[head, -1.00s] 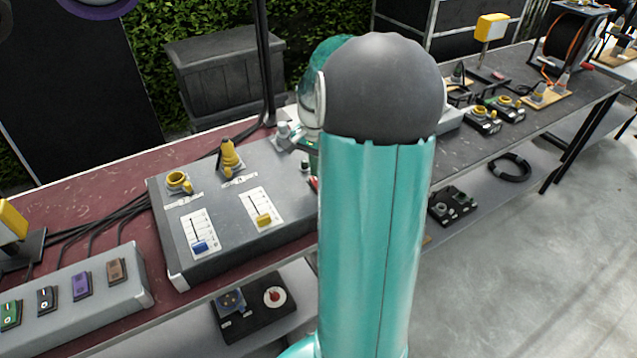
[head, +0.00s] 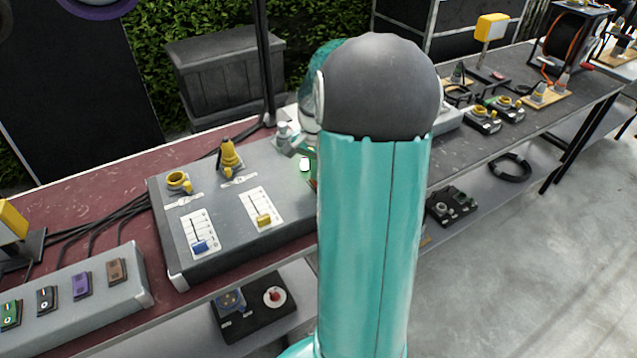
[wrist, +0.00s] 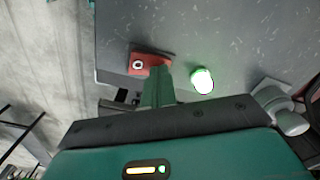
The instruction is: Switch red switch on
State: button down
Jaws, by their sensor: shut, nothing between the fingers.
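The red switch (wrist: 140,65) is on the grey panel in the wrist view, with a white ring mark on its face. In the head view it is almost wholly hidden behind my arm. My gripper (wrist: 158,73) is shut and empty, its fingers against or just over the right part of the red switch; I cannot tell if they touch. A round lamp (wrist: 203,80) beside the switch glows green, and it also shows at the arm's left edge in the head view (head: 305,165).
The grey control box (head: 175,245) carries yellow knobs and blue and yellow sliders. A box (head: 75,320) with several coloured switches stands at the lower left. A grey knob (wrist: 289,122) is right of my gripper in the wrist view. Cables lie on the red table.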

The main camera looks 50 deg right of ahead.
notch_tip(320, 180, up, 7)
dwell(0.9)
dwell(0.4)
jog(key=s+a+r+n+t, duration=0.1)
jog(key=a+r+n, duration=0.25)
jog(key=a, duration=0.45)
jog(key=s+a+r+n+t+h, duration=0.15)
jog(key=a+n, duration=0.25)
jog(key=a, duration=0.5)
jog(key=s+a+r+n+t, duration=0.1)
jog(key=s+a+r+n, duration=0.15)
jog(key=a, duration=0.55)
jog(key=s+a+n+t+y, duration=0.1)
jog(key=s+a+n+t, duration=0.1)
jog(key=s+a+n, duration=0.3)
jog(key=a, duration=0.3)
jog(key=shift+n, duration=0.3)
jog(key=shift+s+d+f+y, duration=0.1)
jog(key=shift+d+y, duration=0.05)
jog(key=shift+y, duration=0.1)
